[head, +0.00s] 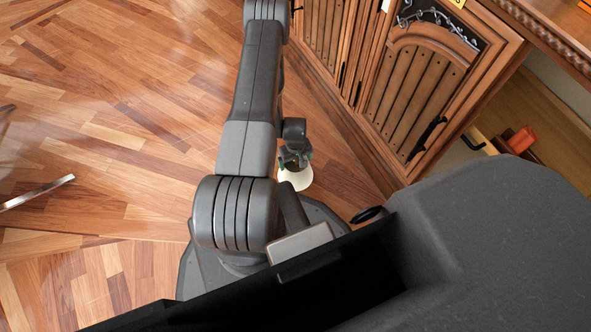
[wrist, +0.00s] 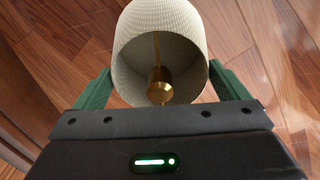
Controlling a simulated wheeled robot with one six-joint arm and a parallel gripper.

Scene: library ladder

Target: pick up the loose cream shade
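The cream shade (wrist: 160,30) has a fine ribbed surface. In the wrist view its open end faces me, with a brass fitting (wrist: 159,86) inside. My gripper (wrist: 160,66) has its two green fingers spread wide, one on each side of the shade. Their tips sit very close to its sides; I cannot tell whether they touch it. In the head view the shade (head: 296,179) shows as a pale patch just below my gripper (head: 295,159), low near the wooden floor. My gripper hides its upper part. I cannot tell whether it rests on the floor.
A carved wooden cabinet (head: 408,88) with slatted doors and dark handles stands close to the right of my gripper. An orange object (head: 520,139) lies farther right. A metal leg (head: 38,192) shows at the far left. The parquet floor (head: 110,110) between is clear.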

